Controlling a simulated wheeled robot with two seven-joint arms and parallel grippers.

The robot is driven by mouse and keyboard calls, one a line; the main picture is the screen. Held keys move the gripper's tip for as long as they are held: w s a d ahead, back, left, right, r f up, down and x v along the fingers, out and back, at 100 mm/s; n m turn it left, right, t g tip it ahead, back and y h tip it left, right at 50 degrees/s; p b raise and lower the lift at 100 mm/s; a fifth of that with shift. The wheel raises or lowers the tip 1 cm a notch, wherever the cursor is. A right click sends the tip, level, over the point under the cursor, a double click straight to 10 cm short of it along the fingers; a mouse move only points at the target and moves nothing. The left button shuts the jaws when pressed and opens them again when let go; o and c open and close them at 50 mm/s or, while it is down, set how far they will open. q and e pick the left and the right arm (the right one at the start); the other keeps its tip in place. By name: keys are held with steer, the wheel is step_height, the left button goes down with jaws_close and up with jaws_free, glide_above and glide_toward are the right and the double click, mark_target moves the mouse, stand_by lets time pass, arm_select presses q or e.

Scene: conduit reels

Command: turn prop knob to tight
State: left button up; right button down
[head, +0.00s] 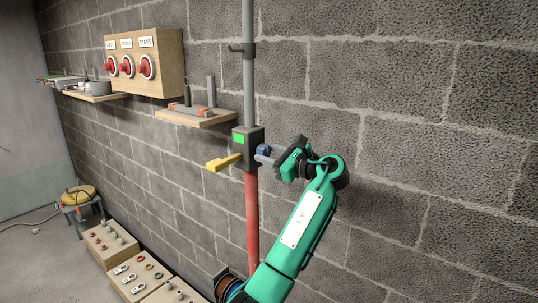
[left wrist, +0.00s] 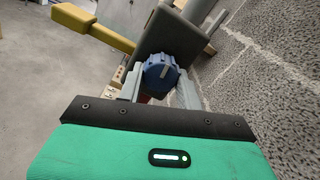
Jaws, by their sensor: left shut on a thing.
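The blue prop knob (head: 263,149) sits on the right side of a dark grey box (head: 255,137) on the wall pipe. A yellow lever (head: 223,162) sticks out from the box to the left. My right gripper is not in view.
A grey pipe (head: 248,80) rises above the box and a red pipe (head: 252,215) runs below it. Wooden shelves (head: 196,117) and a board with red knobs (head: 168,71) are on the wall at left. Crates (head: 135,278) stand on the floor. The wall at right is bare.

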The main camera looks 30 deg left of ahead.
arm_select(q)
steer(key=shift+f, duration=0.15)
steer(key=o, duration=1)
steer(key=shift+d, duration=0.1)
steer(key=shift+d+b, duration=0.3)
steer(key=shift+b, duration=0.05)
steer(key=d+b, duration=0.2)
steer(key=d, duration=0.2)
steer(key=d+b, duration=0.2)
steer(key=d, duration=0.2)
steer(key=s+d+b, duration=0.1)
steer(key=d+b, duration=0.1)
steer(key=d, duration=0.3)
